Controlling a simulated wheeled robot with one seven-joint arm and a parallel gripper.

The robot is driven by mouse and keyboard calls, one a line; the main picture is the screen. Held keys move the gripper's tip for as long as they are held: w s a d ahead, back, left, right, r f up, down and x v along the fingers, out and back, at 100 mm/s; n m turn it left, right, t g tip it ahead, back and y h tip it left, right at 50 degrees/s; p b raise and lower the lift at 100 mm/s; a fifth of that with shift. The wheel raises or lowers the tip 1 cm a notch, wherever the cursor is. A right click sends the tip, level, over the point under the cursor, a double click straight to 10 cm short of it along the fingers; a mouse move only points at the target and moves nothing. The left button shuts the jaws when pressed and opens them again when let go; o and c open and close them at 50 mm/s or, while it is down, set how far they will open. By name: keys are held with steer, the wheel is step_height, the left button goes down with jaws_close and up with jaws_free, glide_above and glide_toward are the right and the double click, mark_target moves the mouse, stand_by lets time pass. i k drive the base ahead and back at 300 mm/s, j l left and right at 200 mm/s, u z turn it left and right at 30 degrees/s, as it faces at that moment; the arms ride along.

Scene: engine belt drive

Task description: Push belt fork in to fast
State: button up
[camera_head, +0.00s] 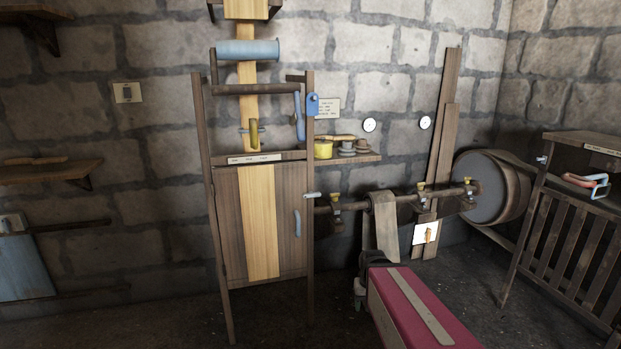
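A small yellow-brown fitting with a knob (253,133) sits in front of the pale vertical belt (258,220) in the wooden frame at the left centre. It looks like the belt fork, but its prongs and depth are too small to make out. A blue roller (248,50) crosses the belt above it. A small labelled plate (254,158) is on the rail below; its words are unreadable. A dark jointed shape (361,288) beside the maroon-topped box may be my gripper, apart from the fitting; its fingers are not clear.
The maroon-topped box (408,300) stands in the front centre. A shaft (350,203) runs right to a large grey pulley (480,188). A white plate with a knob (428,234) hangs below it. A slatted guard (570,235) stands at right. The left floor is clear.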

mark_target(576, 180)
steer(key=z, duration=1.65)
